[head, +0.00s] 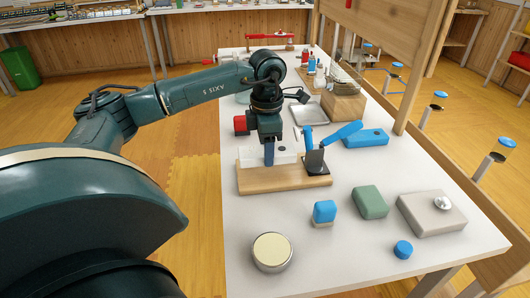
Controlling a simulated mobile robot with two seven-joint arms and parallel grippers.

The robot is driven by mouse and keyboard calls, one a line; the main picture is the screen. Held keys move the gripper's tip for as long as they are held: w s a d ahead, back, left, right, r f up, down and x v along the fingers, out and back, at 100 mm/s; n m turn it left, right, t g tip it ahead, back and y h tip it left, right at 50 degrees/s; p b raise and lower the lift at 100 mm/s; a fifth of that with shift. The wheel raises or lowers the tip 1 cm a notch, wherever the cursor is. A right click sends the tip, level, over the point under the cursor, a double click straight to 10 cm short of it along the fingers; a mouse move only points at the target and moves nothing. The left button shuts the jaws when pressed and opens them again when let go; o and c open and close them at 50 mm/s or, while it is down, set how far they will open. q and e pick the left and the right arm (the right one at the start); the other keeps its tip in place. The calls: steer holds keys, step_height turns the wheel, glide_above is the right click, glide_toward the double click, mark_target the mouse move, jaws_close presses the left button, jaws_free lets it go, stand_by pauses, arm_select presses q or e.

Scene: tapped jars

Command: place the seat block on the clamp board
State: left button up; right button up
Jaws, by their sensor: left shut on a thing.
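The clamp board (262,184) is a wooden slab on the white table. A black toggle clamp (316,162) with a blue handle (341,134) stands at its right end. A whitish block (254,158) with a dark round hole, which looks like the seat block, is at the back of the board. I cannot tell whether it rests on the board or hangs just above it. My left gripper (269,153) points down and is shut on this block; its fingers hide part of it. My right gripper is not in view.
In front stand a round cream-topped tin (272,251), a blue-topped block (324,212), a green block (369,202), a blue cap (403,249) and a pale box with a metal knob (430,214). A blue block (365,138) and a metal tray (309,114) lie behind.

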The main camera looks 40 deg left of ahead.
arm_select(q)
steer(key=shift+f, duration=0.2)
step_height(320, 180, down, 3)
steer(key=b, duration=0.3)
steer(key=shift+f, duration=0.1)
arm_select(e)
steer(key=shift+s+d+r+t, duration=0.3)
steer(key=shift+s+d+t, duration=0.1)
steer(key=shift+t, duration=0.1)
arm_select(q)
steer(key=o, duration=1.1)
steer(key=shift+c, duration=0.2)
